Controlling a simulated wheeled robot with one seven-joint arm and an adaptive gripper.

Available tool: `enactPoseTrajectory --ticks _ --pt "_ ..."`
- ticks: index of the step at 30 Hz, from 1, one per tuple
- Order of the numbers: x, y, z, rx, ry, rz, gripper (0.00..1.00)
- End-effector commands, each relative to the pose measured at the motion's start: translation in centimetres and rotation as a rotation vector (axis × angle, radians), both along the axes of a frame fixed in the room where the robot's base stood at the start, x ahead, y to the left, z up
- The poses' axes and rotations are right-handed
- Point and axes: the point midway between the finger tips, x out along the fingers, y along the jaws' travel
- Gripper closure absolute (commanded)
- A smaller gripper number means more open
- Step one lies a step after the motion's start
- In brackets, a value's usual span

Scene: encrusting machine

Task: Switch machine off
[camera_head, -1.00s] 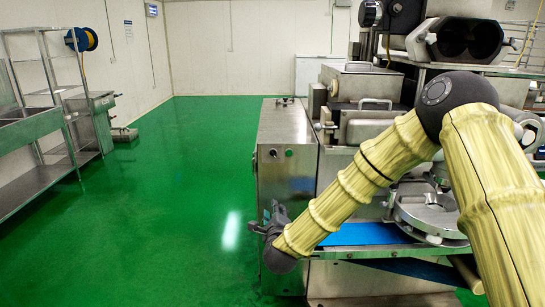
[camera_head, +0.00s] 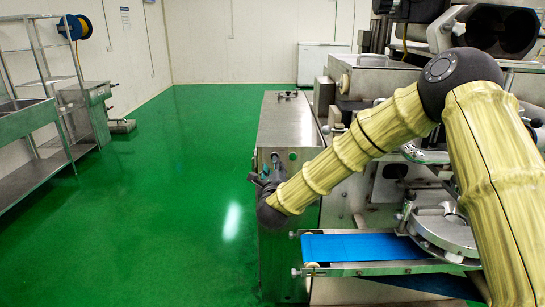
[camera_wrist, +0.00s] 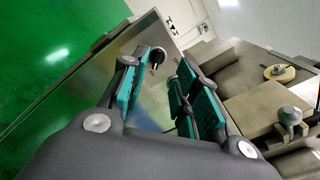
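The encrusting machine stands at the right in the head view, with a steel control cabinet (camera_head: 290,220) at its left end. A small green button (camera_head: 292,155) shows on the cabinet's front panel. My gripper (camera_head: 262,175) is close in front of that panel, to the left of and below the button. In the wrist view my gripper (camera_wrist: 160,88) is open, with teal pads on both sides. A dark round knob (camera_wrist: 157,58) on the steel panel shows in the gap between the fingers, beyond the tips. I cannot tell whether anything touches it.
A blue conveyor belt (camera_head: 360,247) sticks out of the machine below my arm. Steel shelving (camera_head: 35,120) stands along the left wall, and a white chest (camera_head: 318,62) is at the back. The green floor (camera_head: 180,200) between is clear.

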Motion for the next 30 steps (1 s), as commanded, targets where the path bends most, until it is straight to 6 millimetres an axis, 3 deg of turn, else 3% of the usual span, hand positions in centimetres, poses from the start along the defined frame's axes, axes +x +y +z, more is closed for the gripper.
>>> enactPoseTrajectory --ticks 6,13,27,28,30 --pt "3.7 0.1 0.2 -0.001 0.000 0.000 0.70" --pt "6.5 0.2 0.0 -0.002 0.001 0.002 0.70" --pt "7.7 0.3 -0.1 0.000 0.002 0.004 0.70" --pt "7.7 0.3 -0.1 -0.001 0.002 0.004 0.71" --pt "7.7 0.3 -0.1 -0.001 0.002 0.004 0.84"
